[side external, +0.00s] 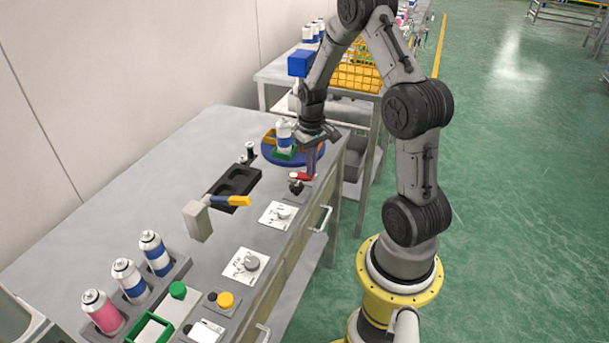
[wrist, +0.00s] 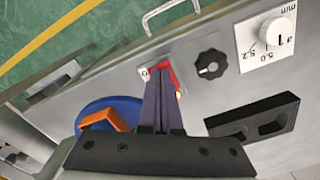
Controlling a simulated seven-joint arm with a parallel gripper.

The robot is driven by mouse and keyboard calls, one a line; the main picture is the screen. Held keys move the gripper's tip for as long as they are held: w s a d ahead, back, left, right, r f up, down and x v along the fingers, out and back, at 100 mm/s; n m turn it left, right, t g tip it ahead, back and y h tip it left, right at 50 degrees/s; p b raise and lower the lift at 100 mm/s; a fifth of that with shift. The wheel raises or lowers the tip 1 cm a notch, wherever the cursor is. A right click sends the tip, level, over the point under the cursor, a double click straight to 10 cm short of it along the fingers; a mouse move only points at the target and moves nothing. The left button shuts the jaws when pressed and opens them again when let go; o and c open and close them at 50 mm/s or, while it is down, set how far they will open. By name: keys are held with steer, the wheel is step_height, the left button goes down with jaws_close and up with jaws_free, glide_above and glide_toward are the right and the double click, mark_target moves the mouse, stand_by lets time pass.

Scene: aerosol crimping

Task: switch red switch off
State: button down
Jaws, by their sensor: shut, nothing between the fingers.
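The red switch (side external: 301,177) is near the right edge of the workbench, between the blue round plate and a black knob. In the wrist view the red switch (wrist: 172,70) shows behind my fingers, with a white label at its left; its middle is partly hidden. My gripper (side external: 311,173) points down at the switch. In the wrist view my gripper (wrist: 161,72) is shut, fingers together, with nothing held. The fingertips overlap the switch in both views; I cannot tell whether they touch it. The switch's position is not clear.
A black knob (wrist: 210,65) sits right beside the switch. The blue round plate (side external: 269,154) carries a spray can (side external: 284,135) in a green holder.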

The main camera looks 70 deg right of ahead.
steer(key=shift+f, duration=0.5)
step_height(320, 180, up, 11)
steer(key=shift+f, duration=0.15)
stand_by(1.4)
